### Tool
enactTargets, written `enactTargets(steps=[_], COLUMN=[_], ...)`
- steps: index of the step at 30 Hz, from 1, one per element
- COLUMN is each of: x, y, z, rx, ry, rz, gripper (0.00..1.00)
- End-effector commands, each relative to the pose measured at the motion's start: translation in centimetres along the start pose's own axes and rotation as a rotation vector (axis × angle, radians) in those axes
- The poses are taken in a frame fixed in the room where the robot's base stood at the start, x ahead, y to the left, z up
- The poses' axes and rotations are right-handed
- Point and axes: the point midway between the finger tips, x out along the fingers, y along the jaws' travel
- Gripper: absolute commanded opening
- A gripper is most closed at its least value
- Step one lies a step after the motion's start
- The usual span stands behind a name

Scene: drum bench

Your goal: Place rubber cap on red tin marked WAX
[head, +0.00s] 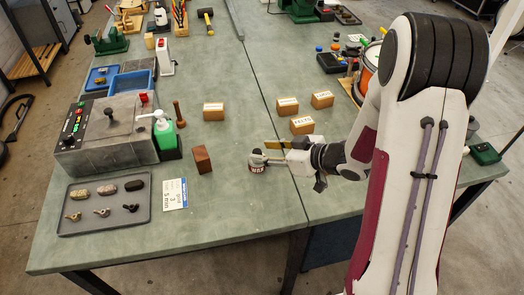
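I cannot tell whether the fingers are open or closed on something.
Labelled tan blocks (302,125) stand behind my gripper. A brown block (201,159), a paper card (174,194) and a grey tray (142,216) with small parts lie to the left. A green bottle (164,132) stands by a control box (105,135). The front bench area is clear.

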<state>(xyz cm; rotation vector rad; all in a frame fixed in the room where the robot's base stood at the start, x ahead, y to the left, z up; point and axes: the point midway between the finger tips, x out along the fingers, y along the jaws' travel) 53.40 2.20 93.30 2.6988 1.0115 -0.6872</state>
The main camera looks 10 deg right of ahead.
Motion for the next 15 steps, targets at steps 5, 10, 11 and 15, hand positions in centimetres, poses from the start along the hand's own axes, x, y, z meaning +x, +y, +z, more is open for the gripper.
enactTargets(steps=[5,10,11,15], x=[-2.4,-4.5,-4.8,-6.5], y=[0.1,0.1,0.1,0.1], z=[0.0,0.0,0.0,0.0], rx=[0.000,0.000,0.000,0.000], ry=[0.001,0.001,0.001,0.001], rz=[0.003,0.002,0.003,0.003], gripper=[0.37,0.37,0.37,0.37])
